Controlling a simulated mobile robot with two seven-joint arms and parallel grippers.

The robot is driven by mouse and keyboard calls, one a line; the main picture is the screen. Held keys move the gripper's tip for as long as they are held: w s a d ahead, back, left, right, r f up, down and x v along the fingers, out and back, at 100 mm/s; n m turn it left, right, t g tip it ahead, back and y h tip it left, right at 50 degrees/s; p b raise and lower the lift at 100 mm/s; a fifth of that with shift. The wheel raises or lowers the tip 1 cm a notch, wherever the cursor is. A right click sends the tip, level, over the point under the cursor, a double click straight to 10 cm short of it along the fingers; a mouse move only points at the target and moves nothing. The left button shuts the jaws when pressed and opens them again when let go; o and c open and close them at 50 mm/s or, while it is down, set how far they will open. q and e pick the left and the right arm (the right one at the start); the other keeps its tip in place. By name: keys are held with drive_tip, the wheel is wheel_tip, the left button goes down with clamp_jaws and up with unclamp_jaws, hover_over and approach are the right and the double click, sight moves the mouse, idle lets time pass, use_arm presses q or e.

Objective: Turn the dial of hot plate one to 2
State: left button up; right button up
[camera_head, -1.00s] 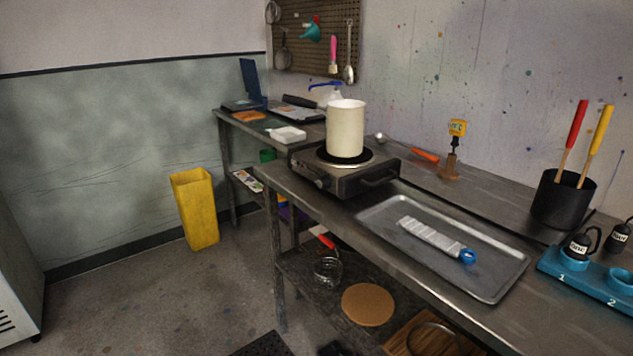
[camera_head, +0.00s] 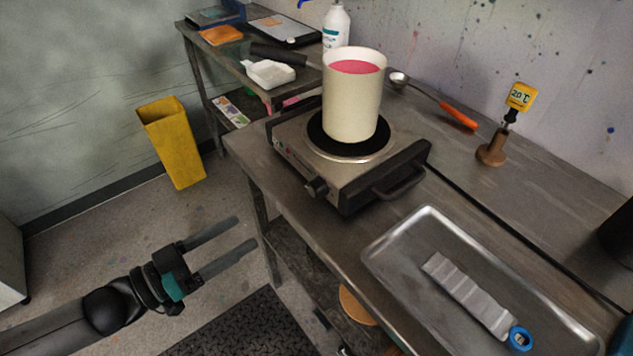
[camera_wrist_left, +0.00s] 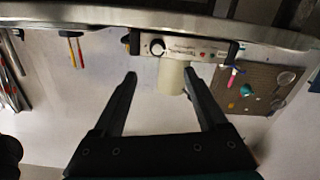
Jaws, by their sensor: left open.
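Hot plate one (camera_head: 345,165) stands on the metal bench, with a cream pot (camera_head: 352,100) of pink liquid on its burner. Its black dial (camera_head: 317,188) is on the front face, near the corner toward the viewer; its setting is too small to read. In the left wrist view the hot plate's front (camera_wrist_left: 190,48) appears upside down, with the dial (camera_wrist_left: 157,47) ahead of the fingers. My left gripper (camera_head: 248,233) is open and empty, off the bench's front edge, left of and lower than the dial, not touching it. My right gripper is not in view.
A metal tray (camera_head: 400,245) with a grey strip and blue ring lies right of the hot plate. A thermometer (camera_head: 520,97) in a wooden stand and an orange-handled spoon (camera_head: 458,115) are behind. A yellow bin (camera_head: 170,143) stands on the floor. Space before the bench is clear.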

sight(311, 192)
use_arm(q)
drive_tip(key=b+x, duration=0.1)
drive_tip(key=x, duration=1.2)
drive_tip(key=shift+w+d+r+b, duration=0.1)
drive_tip(key=shift+d+r+b, duration=0.1)
drive_tip(key=shift+d+b, duration=0.2)
drive_tip(key=shift+w+d, duration=0.35)
drive_tip(key=shift+d, duration=0.2)
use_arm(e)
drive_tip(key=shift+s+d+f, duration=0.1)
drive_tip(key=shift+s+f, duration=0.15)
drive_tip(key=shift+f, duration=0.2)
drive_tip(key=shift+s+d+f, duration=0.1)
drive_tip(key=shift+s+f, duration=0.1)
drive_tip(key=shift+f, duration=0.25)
use_arm(q)
drive_tip(key=shift+c, duration=0.2)
clamp_jaws()
